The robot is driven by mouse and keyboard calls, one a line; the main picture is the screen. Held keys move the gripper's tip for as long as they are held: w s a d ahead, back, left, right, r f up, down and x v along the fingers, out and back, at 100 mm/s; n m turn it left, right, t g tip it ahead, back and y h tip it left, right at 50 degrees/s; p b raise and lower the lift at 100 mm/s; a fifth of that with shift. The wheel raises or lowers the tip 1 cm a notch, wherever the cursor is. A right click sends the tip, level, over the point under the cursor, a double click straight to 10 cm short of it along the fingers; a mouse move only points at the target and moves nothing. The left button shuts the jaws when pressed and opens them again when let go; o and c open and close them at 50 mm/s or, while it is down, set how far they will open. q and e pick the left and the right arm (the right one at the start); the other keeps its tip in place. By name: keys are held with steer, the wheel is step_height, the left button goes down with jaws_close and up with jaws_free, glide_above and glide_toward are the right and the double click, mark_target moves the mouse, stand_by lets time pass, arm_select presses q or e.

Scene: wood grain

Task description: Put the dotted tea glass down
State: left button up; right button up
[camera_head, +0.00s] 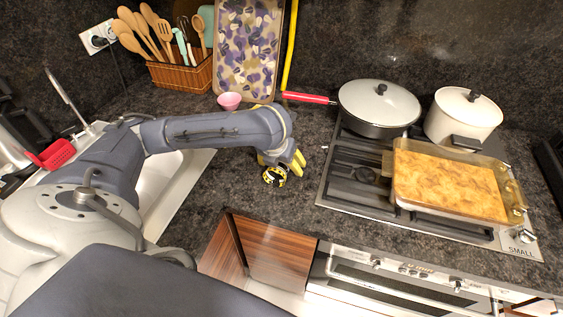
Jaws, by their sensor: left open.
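A small black, yellow and white patterned thing (274,177), which looks like the dotted tea glass, is on the dark counter just left of the stove. It is small and partly hidden, so its dots are not clear. My left gripper (287,169), with yellow fingers, is open right at it, low over the counter. I cannot tell whether the fingers touch it. My right gripper is not in view.
A pink bowl (229,101) and a utensil basket (182,73) stand at the back. The stove holds a lidded pan (379,105), a white pot (462,118) and a baking dish (450,183). The sink (166,182) is left; an open wooden drawer (280,252) is below.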

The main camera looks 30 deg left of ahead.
arm_select(q)
steer(key=c, duration=1.5)
steer(key=shift+r, duration=0.2)
step_height(320, 180, up, 20)
steer(key=shift+f, duration=0.25)
